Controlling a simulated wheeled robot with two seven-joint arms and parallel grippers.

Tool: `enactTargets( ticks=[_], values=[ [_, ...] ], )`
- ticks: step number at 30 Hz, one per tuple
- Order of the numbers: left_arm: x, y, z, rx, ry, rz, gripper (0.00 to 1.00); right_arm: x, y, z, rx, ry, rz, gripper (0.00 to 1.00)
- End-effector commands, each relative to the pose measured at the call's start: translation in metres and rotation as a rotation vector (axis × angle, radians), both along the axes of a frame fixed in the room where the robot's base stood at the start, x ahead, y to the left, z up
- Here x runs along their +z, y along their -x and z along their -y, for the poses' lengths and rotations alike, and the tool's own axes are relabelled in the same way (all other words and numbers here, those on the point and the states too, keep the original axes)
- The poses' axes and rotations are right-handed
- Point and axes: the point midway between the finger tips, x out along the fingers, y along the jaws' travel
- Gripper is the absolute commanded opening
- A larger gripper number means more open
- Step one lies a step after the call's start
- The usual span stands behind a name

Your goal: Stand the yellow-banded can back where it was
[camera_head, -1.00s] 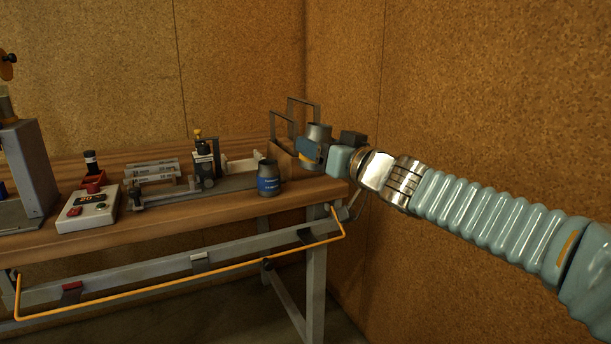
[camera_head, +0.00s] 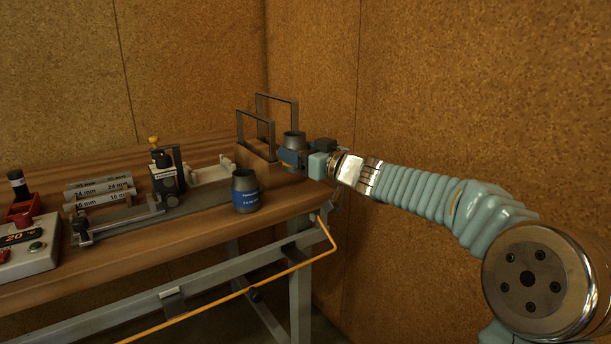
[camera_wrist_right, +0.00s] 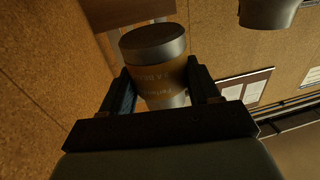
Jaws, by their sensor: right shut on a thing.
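The yellow-banded can (camera_wrist_right: 158,65) is between the two fingers of my right gripper (camera_wrist_right: 165,85) in the right wrist view. It has a dark grey lid end and an orange-yellow band with lettering. In the head view the grey top of this can (camera_head: 293,138) shows above my right gripper (camera_head: 293,157), which is shut on it near the right end of the bench. The gripper covers most of the can there, so I cannot tell whether its base touches the bench. My left gripper is not in view.
A blue-banded can (camera_head: 245,191) stands on the bench (camera_head: 190,239) near its front edge, left of my gripper. A wooden holder with upright grey frames (camera_head: 256,163) is just left of the held can. A corkboard wall (camera_head: 420,100) is close behind my arm.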

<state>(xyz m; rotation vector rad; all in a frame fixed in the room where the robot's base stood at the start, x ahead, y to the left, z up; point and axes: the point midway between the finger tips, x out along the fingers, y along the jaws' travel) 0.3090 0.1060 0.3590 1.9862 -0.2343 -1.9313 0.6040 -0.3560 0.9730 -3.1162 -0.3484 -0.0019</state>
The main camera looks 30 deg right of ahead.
Motion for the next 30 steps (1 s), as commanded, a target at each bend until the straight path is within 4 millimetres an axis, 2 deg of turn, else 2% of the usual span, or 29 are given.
enactTargets(
  ticks=[3,10,12,15,27,28,30],
  values=[
    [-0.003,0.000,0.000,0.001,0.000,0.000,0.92,-0.018,-0.006,0.013,-0.001,-0.001,0.001,0.05],
    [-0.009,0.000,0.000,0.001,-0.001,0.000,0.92,-0.038,-0.014,0.027,-0.001,0.001,0.001,0.05],
    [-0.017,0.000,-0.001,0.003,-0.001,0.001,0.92,-0.052,-0.013,0.027,0.000,-0.001,0.000,0.05],
    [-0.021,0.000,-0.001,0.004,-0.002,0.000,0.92,-0.063,-0.013,0.026,0.001,0.000,0.002,0.05],
    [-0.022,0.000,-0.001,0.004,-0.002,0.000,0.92,-0.068,-0.013,0.026,0.001,0.001,0.002,0.05],
    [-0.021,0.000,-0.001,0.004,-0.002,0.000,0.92,-0.067,-0.013,0.026,0.000,0.001,0.001,0.66],
    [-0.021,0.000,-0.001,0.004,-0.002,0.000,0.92,-0.067,-0.013,0.026,0.000,0.001,0.001,0.76]
  ],
)
